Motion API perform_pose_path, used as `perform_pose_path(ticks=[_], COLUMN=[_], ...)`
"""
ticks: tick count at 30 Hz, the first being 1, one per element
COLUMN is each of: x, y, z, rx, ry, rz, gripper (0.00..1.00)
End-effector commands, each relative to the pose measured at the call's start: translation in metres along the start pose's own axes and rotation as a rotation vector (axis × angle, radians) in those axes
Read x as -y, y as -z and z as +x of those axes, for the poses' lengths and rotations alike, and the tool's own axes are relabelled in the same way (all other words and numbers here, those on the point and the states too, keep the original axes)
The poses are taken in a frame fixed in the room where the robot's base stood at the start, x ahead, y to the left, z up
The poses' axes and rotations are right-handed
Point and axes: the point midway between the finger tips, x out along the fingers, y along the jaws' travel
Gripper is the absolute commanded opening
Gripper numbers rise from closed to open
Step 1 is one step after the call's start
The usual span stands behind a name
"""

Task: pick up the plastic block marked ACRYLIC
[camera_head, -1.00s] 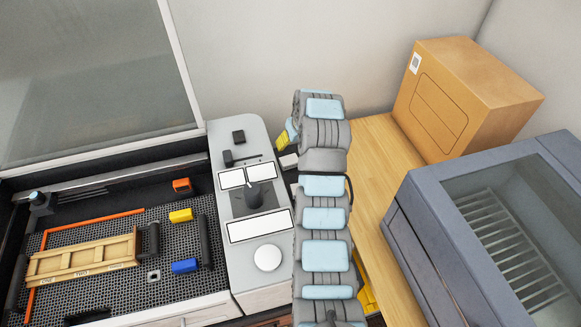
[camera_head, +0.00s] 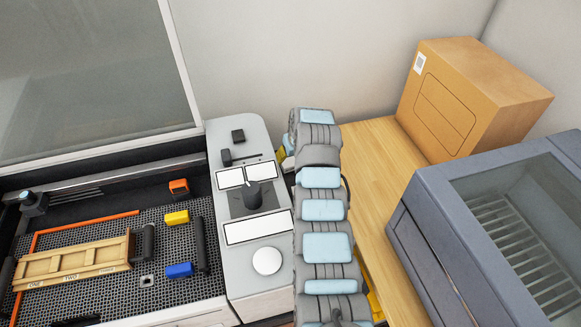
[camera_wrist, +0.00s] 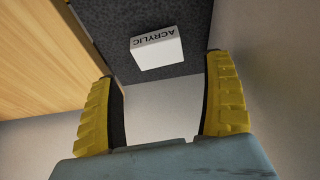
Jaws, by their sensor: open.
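The white block marked ACRYLIC (camera_wrist: 157,52) shows in the wrist view, resting on a dark speckled surface. Its lettering appears upside down along its upper edge. My gripper (camera_wrist: 160,68) is open, with a yellow finger at each side of the view. The block lies beyond the fingertips, between their lines, and nothing is held. In the head view, only a bit of yellow finger (camera_head: 281,157) shows beside my arm. I cannot make out the block there, where my arm covers much of that area.
A wooden surface (camera_head: 377,180) carries a cardboard box (camera_head: 470,105), with a grey glass-lidded machine (camera_head: 500,220) at right. At left are a control panel (camera_head: 262,200) and a mesh bed (camera_head: 120,215) with a wooden crate (camera_head: 75,263), a yellow block (camera_head: 177,217) and a blue block (camera_head: 179,269).

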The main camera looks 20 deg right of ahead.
Motion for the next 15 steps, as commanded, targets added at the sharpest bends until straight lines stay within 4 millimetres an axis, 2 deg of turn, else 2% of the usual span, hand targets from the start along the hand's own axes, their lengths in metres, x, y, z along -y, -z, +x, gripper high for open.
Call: perform_pose_path(ticks=[1, 4, 15], x=[0.0, 0.0, -0.001], y=[-0.002, -0.002, -0.002], z=[0.008, 0.016, 0.027], rx=[0.004, 0.003, 0.004], ry=[0.001, 0.001, 0.001], rz=[0.0, 0.001, 0.001], gripper=[0.83, 0.83, 0.83])
